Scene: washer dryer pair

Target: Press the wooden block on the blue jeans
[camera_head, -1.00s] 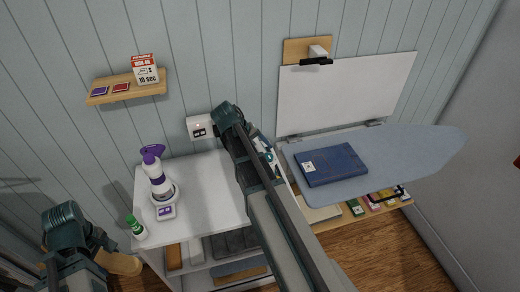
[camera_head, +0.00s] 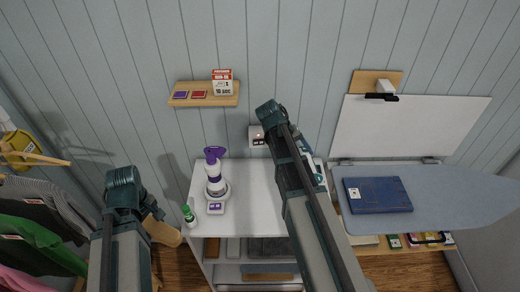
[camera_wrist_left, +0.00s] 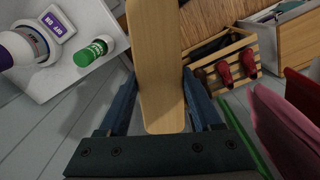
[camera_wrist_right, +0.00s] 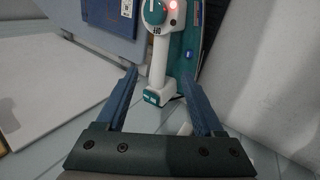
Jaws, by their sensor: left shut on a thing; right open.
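The blue jeans (camera_head: 385,195) lie folded flat on the ironing board (camera_head: 455,190) at the right, with a white tag on them. Part of them shows in the right wrist view (camera_wrist_right: 108,18). The wooden block (camera_head: 162,232) is pale and long with rounded corners. My left gripper (camera_head: 150,212) is shut on it, at the far left, well away from the jeans. The block fills the middle of the left wrist view (camera_wrist_left: 158,65). My right gripper (camera_wrist_right: 165,108) is open and empty, short of a white and teal iron (camera_wrist_right: 158,60) with a red light.
A white cabinet (camera_head: 250,195) carries a purple and white spray bottle (camera_head: 214,178) and a green bottle (camera_head: 189,214). Hanging clothes (camera_head: 35,225) are at the left. A wall shelf (camera_head: 205,100) is above the cabinet. A shelf with small coloured items is under the board.

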